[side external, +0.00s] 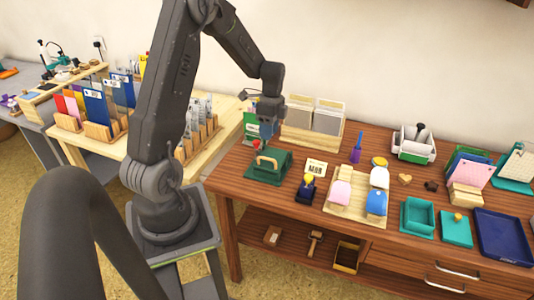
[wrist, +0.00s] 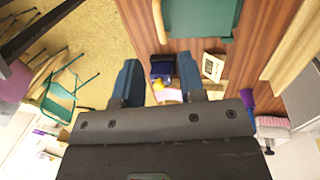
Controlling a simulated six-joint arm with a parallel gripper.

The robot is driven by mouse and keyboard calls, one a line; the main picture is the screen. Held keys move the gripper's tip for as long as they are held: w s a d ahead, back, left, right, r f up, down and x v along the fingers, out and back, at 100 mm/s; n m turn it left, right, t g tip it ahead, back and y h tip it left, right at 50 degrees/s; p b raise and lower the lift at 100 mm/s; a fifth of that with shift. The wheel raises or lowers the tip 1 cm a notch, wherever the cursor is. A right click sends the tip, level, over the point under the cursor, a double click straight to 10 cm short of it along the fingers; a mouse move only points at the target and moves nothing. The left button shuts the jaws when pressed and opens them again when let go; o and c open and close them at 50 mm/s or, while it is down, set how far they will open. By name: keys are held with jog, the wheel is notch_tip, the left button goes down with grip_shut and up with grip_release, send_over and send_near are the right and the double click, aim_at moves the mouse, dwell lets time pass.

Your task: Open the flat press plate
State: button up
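The flat press (side external: 283,168) is a green block with a light wooden arched handle (side external: 267,161) on its plate, at the left end of the brown table. The plate looks shut, lying flat. My gripper (side external: 266,138) is above and just behind the press, pointing down, apart from the handle. In the wrist view the green press (wrist: 205,20) is at the top edge, partly cut off, with its handle (wrist: 158,18) at its left side. My gripper (wrist: 158,78) shows two blue fingers spread apart with nothing between them.
A dark blue stamp with a yellow knob (side external: 308,186) and a small printed card (side external: 316,168) stand right of the press. A wooden tray (side external: 345,207) with pink and blue stampers is further right. A card rack (side external: 312,133) stands behind. A red-and-green item is close behind my gripper.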

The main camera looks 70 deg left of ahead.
send_over(272, 155)
jog(key=s+d, duration=0.4)
notch_tip(272, 155, down, 8)
jog(key=shift+w+d, duration=0.15)
grip_shut()
